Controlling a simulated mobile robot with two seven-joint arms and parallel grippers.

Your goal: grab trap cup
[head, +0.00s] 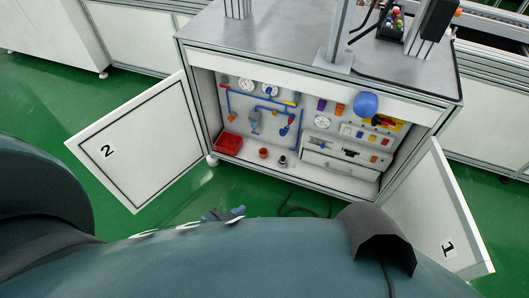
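I cannot tell for sure which thing is the trap cup. On the floor of the open cabinet stand a small orange cup (263,153) and, to its right, a small dark and grey cup-like part (283,161). A clear bluish bowl-shaped unit (254,121) hangs on the back panel among blue pipes. My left gripper (230,214) shows only in small part beyond my body, in front of the cabinet and apart from these things. Its fingers are too small and hidden to judge. My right gripper is not visible.
The cabinet has two open doors, door 2 (145,145) at left and door 1 (436,210) at right. A red bin (228,143) sits inside at left, a drawer unit (340,167) at right.

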